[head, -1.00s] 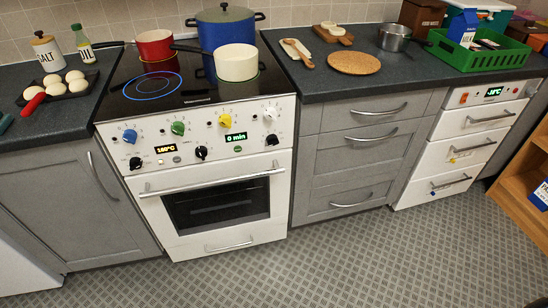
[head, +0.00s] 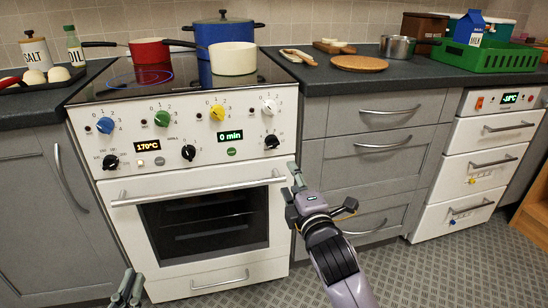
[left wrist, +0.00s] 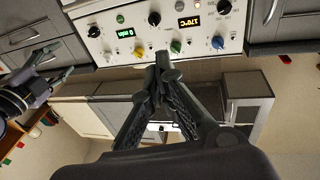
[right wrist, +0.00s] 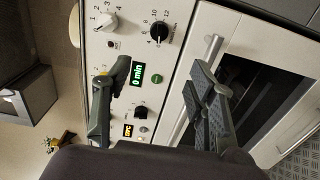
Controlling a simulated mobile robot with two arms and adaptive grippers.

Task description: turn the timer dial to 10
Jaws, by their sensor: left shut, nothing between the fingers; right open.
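The timer dial (head: 271,141) is a black knob at the right of the white oven's panel, beside the green display (head: 230,135) reading 0 min. In the right wrist view the dial (right wrist: 158,32) has printed numbers around it, including 10 and 12. My right gripper (head: 292,190) is open and empty, just right of the oven handle and below the dial. In the right wrist view its fingers (right wrist: 165,72) are spread before the panel, apart from the dial. My left gripper (head: 127,285) is low in front of the oven, shut and empty; its closed tips (left wrist: 162,58) show in the left wrist view.
A middle black knob (head: 188,152), a white knob (head: 268,106) and a green button (head: 231,152) surround the display. The oven handle (head: 200,190) sticks out below the panel. A cream pot (head: 233,59) stands on the hob above.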

